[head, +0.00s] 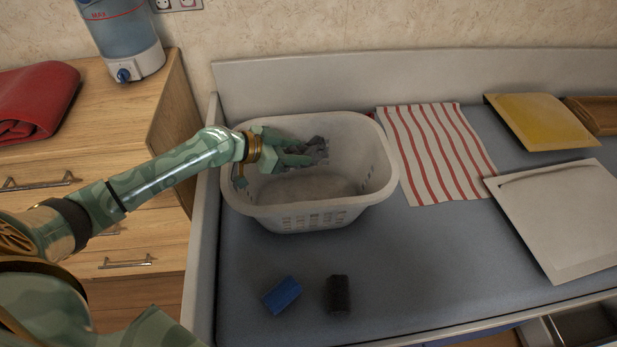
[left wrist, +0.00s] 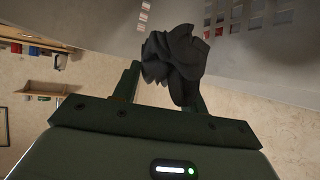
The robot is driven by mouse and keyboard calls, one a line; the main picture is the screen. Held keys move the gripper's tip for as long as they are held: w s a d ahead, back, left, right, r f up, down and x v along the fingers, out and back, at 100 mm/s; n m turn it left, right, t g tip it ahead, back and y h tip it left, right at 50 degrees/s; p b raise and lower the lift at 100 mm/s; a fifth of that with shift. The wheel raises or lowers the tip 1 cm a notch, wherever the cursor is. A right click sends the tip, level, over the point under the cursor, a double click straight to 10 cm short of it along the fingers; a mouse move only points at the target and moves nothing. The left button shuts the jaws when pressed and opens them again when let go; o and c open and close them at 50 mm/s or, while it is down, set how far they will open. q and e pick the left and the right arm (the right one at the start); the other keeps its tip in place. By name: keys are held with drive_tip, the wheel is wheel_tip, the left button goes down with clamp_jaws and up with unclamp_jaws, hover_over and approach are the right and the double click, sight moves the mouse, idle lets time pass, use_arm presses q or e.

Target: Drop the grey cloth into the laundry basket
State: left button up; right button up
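The white laundry basket (head: 300,212) stands on the blue-grey surface in the head view. My left gripper (head: 298,152) reaches in over its left rim, with its fingers inside the opening. The fingers are shut on the dark grey cloth (head: 317,148), a crumpled bunch at their tips. In the left wrist view the cloth (left wrist: 172,55) is bunched between the two fingers of my left gripper (left wrist: 160,88), with a fold hanging by the right finger. A basket wall with slots (left wrist: 265,15) shows behind it. My right gripper is not in view.
A red-striped cloth (head: 432,150) lies right of the basket. A wooden cabinet (head: 110,120) stands left.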

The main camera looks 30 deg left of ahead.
use_arm(q)
drive_tip(key=o, duration=0.5)
drive_tip(key=p+v, duration=0.5)
drive_tip(key=v, duration=1.1)
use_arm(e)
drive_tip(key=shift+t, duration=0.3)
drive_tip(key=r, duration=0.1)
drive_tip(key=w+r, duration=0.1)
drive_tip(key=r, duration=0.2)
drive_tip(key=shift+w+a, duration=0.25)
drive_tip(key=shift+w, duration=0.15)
use_arm(q)
drive_tip(key=shift+s+a, duration=0.1)
drive_tip(key=shift+a, duration=0.05)
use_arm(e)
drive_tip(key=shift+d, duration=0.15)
